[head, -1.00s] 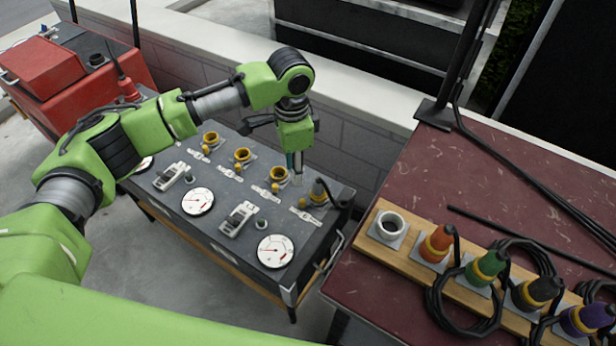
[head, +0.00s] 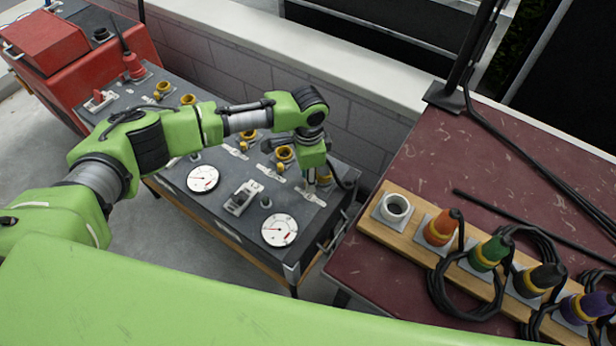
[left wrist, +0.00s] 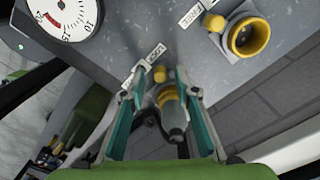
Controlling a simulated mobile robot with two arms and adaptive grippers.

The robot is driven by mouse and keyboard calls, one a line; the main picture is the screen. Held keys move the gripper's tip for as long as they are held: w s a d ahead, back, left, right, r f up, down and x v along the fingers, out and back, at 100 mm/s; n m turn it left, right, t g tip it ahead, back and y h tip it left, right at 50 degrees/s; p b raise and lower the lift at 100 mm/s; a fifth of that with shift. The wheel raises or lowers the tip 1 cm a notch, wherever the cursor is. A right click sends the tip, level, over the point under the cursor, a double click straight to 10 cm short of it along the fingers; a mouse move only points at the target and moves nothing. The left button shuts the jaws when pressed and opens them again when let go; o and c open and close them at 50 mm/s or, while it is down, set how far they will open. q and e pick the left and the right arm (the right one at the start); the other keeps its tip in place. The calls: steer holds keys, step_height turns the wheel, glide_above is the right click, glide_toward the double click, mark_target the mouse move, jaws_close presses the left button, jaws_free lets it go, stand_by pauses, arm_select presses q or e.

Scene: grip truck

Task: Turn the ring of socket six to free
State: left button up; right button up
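The rightmost socket on the dark panel (head: 262,262), which I take for socket six, holds a grey plug (left wrist: 175,115) with a black cable. Its yellow ring (left wrist: 166,92) shows in the left wrist view, with a yellow knob (left wrist: 160,75) beside it. In the head view my left gripper (head: 312,178) is over this socket and partly hides it. In the left wrist view my left gripper (left wrist: 161,76) is open, one teal finger on each side of the plug and ring; contact cannot be told. A label (left wrist: 157,54) by the fingertips is partly covered. My right gripper is out of view.
An empty yellow-ringed socket (left wrist: 246,36) is close beside, with a label reading FREE (left wrist: 188,18). Gauges (head: 279,230) and a switch (head: 242,197) are on the panel. A maroon table (head: 430,150) at right bears a wooden rack (head: 408,246) of coloured plugs.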

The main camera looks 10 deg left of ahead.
arm_select(q)
steer(key=shift+f, duration=0.3)
jaws_close()
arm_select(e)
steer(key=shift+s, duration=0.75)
arm_select(q)
steer(key=shift+r, duration=0.1)
